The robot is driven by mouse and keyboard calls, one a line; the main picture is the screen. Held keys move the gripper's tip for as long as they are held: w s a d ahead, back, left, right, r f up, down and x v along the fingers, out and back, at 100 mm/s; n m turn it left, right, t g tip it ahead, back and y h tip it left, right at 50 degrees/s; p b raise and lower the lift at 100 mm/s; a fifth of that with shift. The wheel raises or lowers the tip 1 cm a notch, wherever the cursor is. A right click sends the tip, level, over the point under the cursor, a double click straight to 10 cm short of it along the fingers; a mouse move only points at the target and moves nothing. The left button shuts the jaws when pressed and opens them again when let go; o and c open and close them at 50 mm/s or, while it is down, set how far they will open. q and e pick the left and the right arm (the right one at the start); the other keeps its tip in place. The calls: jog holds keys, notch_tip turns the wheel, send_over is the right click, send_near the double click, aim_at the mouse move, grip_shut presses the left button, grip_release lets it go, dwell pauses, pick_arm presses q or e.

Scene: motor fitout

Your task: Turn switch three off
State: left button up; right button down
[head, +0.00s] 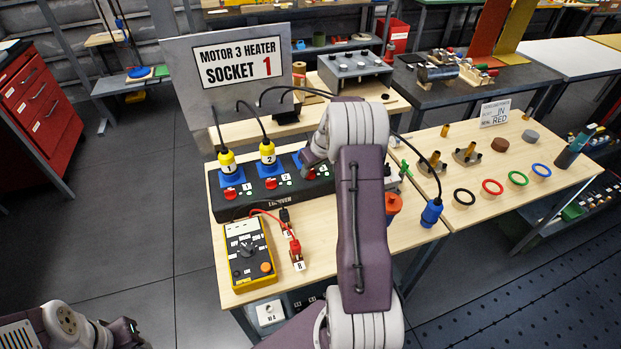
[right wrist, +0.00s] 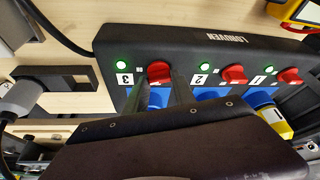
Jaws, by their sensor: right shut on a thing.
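The black socket strip (head: 243,208) lies on the wooden bench, with red switches and blue sockets along it; it also shows in the right wrist view (right wrist: 220,45). Switch three (right wrist: 158,72) is a red knob beside the label 3, and a green light (right wrist: 122,65) glows next to it. My right gripper (right wrist: 161,84) is shut on switch three, one finger on each side of the knob. In the head view my right arm covers much of that end of the strip. My left gripper (head: 128,332) is at the lower left, away from the bench, its jaws unclear.
Switches two (right wrist: 233,74) and one (right wrist: 290,76) also have green lights lit. Plugs 1 (head: 227,163) and 2 (head: 267,154) stand in their sockets with black cables. A yellow meter (head: 248,252) lies in front of the strip.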

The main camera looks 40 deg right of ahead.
jog(key=shift+d+f+n+y+b, duration=0.2)
jog(key=shift+n+y+b, duration=0.2)
jog(key=shift+n+b, duration=0.4)
jog(key=shift+n, duration=0.6)
jog(key=shift+r+n+g+y, duration=0.25)
jog(key=shift+n+y, duration=0.25)
jog(key=shift+n, duration=0.4)
jog(key=shift+n+y, duration=0.3)
jog(key=shift+n, duration=0.6)
jog(key=n+p, duration=0.1)
jog(key=n+g+p, duration=0.1)
jog(key=shift+w+r+n+y, duration=0.1)
jog(key=shift+r+n+y, duration=0.1)
jog(key=shift+n+y, duration=0.2)
jog(key=n+g+p, duration=0.1)
jog(key=n+p, duration=0.2)
jog(key=shift+d+y+p, duration=0.1)
jog(key=shift+y+p, duration=0.2)
jog(key=shift+p, duration=0.05)
pick_arm(q)
jog(key=shift+r+p, duration=1.1)
jog(key=shift+r, duration=1.45)
pick_arm(e)
jog(key=shift+w+f+n+g, duration=0.15)
jog(key=shift+n+g, duration=0.2)
jog(key=shift+n, duration=0.75)
